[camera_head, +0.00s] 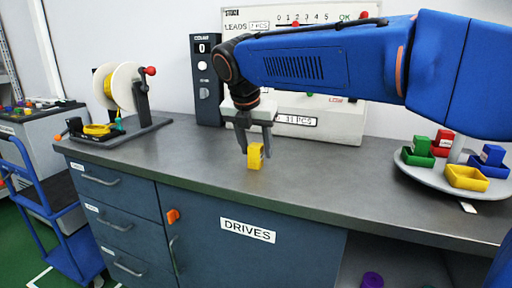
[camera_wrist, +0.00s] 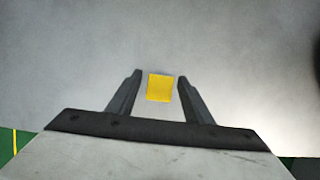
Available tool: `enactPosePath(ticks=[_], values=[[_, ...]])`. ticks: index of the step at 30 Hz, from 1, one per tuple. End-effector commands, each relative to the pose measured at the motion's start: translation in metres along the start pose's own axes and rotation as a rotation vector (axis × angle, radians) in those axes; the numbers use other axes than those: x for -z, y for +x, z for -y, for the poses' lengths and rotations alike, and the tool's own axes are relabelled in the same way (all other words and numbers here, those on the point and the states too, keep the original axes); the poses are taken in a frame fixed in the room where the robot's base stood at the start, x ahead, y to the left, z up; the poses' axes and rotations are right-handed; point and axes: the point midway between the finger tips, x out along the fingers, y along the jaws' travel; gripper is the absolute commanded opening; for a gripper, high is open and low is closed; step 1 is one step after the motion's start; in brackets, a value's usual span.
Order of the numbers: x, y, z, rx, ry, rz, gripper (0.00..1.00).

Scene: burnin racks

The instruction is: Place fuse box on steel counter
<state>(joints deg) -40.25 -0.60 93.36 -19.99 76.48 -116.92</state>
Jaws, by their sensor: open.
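A small yellow box, which looks like the fuse box (camera_head: 255,157), stands upright on the grey steel counter (camera_head: 200,165) near its front edge. My gripper (camera_head: 257,150) points down over it from the blue arm. In the wrist view the yellow box (camera_wrist: 160,88) lies between the two dark fingertips of my gripper (camera_wrist: 160,80), with a gap on each side. The gripper is open. The steel counter (camera_wrist: 230,60) fills the background of that view. The head view does not clearly show whether a finger touches the box.
A reel stand (camera_head: 125,95) is at the left of the counter. A dark COUNT post (camera_head: 206,80) and a pale machine (camera_head: 340,118) stand behind my gripper. A round tray (camera_head: 425,174) with coloured bins is at the right. The counter left of the box is clear.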

Motion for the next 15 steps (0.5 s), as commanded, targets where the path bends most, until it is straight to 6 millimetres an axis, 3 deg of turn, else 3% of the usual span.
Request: enactPosePath(ticks=[5, 15], values=[[-0.001, -0.013, -0.001, -0.002, 0.0, 0.001, 0.46], [-0.001, -0.076, -0.001, -0.003, 0.0, 0.001, 0.46]])
